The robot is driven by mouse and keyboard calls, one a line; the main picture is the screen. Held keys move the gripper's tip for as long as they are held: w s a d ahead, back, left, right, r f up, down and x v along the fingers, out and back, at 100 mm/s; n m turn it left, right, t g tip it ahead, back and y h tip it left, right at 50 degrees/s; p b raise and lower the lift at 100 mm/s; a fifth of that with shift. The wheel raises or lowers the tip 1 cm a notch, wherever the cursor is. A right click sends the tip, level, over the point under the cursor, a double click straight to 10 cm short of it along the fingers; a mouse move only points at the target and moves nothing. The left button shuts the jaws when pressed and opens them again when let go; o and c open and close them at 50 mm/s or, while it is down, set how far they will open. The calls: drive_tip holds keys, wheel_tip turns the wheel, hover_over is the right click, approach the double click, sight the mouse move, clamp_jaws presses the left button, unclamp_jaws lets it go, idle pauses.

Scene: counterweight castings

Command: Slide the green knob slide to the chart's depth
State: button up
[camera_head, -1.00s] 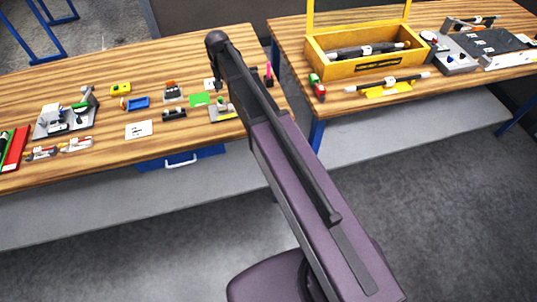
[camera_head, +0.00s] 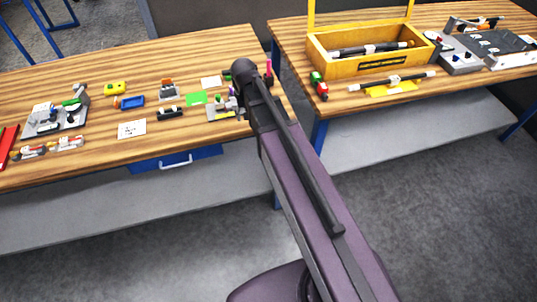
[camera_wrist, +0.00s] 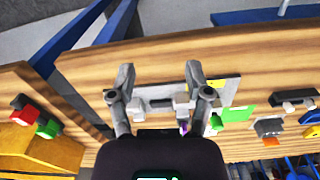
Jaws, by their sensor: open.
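My gripper (camera_wrist: 160,67) is open in the wrist view, its two fingers spread above a grey plate (camera_wrist: 230,88) with a small grey mechanism on it. Nothing is held between the fingers. A small green piece (camera_wrist: 215,122) shows beside the right finger; I cannot tell whether it is the green knob. In the head view the grey plate (camera_head: 219,114) lies near the right end of the left bench, partly hidden by my arm. A white card (camera_head: 131,129) with dark marks lies to its left; its marks are too small to read.
A green sheet (camera_head: 197,98) lies beside the plate. Another grey fixture (camera_head: 40,127) with a green part stands at the left. A yellow box (camera_head: 345,66) stands on the right bench, across a gap.

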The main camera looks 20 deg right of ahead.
drive_tip(key=s+d+f+n+b, duration=0.1)
drive_tip(key=s+d+f+b, duration=0.3)
drive_tip(key=s+f+b, duration=0.3)
drive_tip(key=s, duration=0.4)
drive_tip(key=shift+s+d+f, duration=0.15)
drive_tip(key=shift+f, duration=0.1)
